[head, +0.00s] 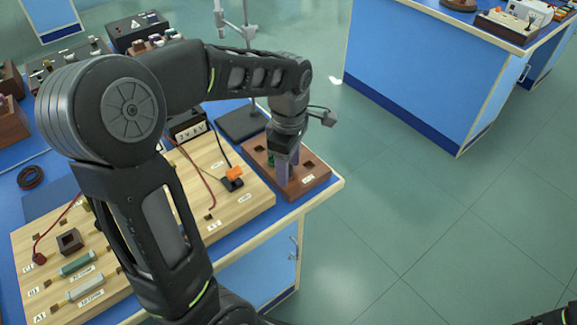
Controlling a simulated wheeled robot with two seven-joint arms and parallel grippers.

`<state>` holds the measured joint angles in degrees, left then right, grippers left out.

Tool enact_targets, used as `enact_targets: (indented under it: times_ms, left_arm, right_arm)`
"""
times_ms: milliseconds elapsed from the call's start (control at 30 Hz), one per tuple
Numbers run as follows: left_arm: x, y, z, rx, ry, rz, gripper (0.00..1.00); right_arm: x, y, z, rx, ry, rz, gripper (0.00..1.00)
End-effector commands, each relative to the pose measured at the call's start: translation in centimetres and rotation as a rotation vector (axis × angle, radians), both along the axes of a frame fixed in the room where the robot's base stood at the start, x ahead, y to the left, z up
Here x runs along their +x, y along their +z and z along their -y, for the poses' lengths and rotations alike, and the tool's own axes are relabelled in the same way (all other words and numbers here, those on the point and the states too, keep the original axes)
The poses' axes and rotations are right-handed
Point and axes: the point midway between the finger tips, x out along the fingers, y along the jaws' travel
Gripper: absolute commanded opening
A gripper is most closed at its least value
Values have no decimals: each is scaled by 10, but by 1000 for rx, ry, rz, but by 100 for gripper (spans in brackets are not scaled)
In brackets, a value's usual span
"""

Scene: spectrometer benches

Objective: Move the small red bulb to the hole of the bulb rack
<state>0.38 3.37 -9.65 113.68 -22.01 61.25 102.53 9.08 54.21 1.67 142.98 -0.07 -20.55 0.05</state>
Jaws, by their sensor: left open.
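The brown bulb rack (314,178) lies at the right corner of the blue bench, with dark square holes in its top. My left gripper (285,168) points down over the middle of the rack, its jaws open and low at the rack's top. A small green thing (271,160) shows beside the fingers. I cannot make out the small red bulb; my gripper hides part of the rack. An orange piece on a black base (234,175) sits on the wooden board, left of the rack.
A light wooden circuit board (220,205) with wires, labels and components covers the bench front. A metal stand with a dark base (240,122) is behind the rack. Another blue bench (420,70) is at the upper right. Green floor between is clear.

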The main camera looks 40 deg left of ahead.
Motion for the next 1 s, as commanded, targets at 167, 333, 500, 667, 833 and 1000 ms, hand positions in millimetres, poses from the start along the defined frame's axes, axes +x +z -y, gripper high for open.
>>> enact_targets:
  times_ms: [167, 333, 500, 667, 833, 1000]
  left_arm:
    - [1, 24, 0, 0, -1, 5, 51]
    - [1, 53, 0, 1, -1, 3, 51]
    - [0, 71, 0, -1, 0, 2, 51]
    - [0, 74, 0, -1, -1, 0, 51]
    - [0, 73, 0, 0, 0, 0, 51]
    - [0, 73, 0, 0, 0, 0, 51]
  right_arm:
    - [0, 1, 0, 0, 0, 0, 36]
    - [0, 2, 0, 0, 0, 0, 36]
    - [0, 3, 0, 0, 0, 0, 36]
    - [0, 3, 0, 0, 0, 0, 36]
    - [0, 3, 0, 0, 0, 0, 36]
    - [0, 3, 0, 0, 0, 0, 36]
